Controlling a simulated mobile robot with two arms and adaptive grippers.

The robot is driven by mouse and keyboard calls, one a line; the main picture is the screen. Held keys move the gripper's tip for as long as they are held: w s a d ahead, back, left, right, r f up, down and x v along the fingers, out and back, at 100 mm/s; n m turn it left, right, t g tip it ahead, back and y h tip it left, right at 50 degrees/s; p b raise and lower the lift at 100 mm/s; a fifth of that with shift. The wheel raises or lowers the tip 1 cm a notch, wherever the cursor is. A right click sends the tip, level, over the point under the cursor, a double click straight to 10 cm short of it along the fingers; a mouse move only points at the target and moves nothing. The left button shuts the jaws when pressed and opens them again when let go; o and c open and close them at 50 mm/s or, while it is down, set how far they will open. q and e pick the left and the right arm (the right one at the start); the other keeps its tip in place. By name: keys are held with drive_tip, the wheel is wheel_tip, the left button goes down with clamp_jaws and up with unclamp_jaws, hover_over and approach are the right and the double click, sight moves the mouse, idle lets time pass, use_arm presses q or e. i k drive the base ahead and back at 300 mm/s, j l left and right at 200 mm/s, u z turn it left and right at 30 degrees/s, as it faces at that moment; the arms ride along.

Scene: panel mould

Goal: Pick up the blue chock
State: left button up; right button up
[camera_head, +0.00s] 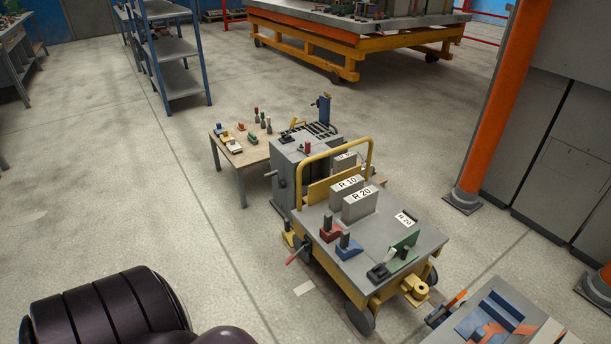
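A blue chock (348,248) with a dark upright knob sits on the grey top of a yellow-framed cart (379,238). A red chock (331,230) of similar shape stands just left of and behind it. A green chock (404,243) and a dark chock (379,272) are to its right. Neither gripper shows in the head view. Only a dark, rounded part of my own arm fills the lower left corner, well apart from the cart.
Grey blocks marked R 10 (347,189) and R 20 (360,205) stand on the cart behind the chocks. A low table (244,155) with small pieces is behind left. An orange post (490,110) rises at right. The floor left of the cart is clear.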

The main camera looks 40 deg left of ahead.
sight(346, 248)
drive_tip(key=u, duration=1.1)
drive_tip(key=z, duration=0.45)
